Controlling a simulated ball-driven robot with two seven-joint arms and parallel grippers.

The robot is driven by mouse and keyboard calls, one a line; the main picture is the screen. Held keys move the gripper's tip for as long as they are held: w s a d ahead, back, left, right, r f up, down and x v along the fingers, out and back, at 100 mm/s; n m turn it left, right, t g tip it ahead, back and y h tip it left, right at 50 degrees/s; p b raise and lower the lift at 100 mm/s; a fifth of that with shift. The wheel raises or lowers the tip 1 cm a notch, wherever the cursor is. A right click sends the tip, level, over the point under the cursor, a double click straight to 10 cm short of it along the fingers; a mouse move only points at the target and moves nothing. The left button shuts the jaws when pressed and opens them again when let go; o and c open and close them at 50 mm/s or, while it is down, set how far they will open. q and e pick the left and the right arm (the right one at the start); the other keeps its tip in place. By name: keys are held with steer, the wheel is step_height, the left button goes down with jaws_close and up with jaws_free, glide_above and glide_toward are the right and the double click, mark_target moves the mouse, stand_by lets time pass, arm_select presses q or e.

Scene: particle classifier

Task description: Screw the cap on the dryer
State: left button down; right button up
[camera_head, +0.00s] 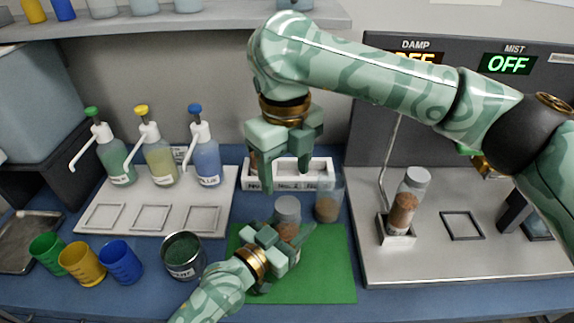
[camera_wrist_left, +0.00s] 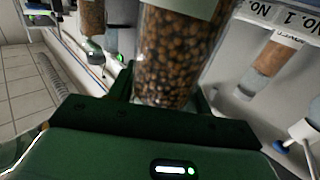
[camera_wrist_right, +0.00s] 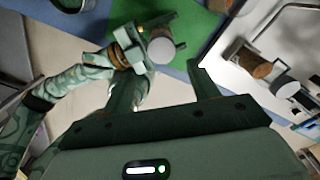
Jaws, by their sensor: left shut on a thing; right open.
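My left gripper (camera_head: 280,240) is shut on a jar of brown grains (camera_head: 288,230), held over the green mat (camera_head: 325,265). The jar's brown grains fill the left wrist view (camera_wrist_left: 175,65). A grey round cap (camera_head: 287,203) shows on top of this jar; I cannot tell how tightly it sits.
Another jar (camera_head: 328,203) stands right of the held jar. A tilted jar (camera_head: 405,208) sits in a holder on the grey station (camera_head: 460,270). A labelled white rack (camera_head: 318,181) is behind. Pump bottles, coloured cups and a dark-filled can (camera_head: 182,258) stand left.

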mark_target(287, 204)
steer(key=shift+w+d+n, duration=0.1)
steer(key=shift+n, duration=0.4)
steer(key=shift+f, duration=3.95)
steer(key=c, duration=1.1)
steer(key=shift+c, duration=0.2)
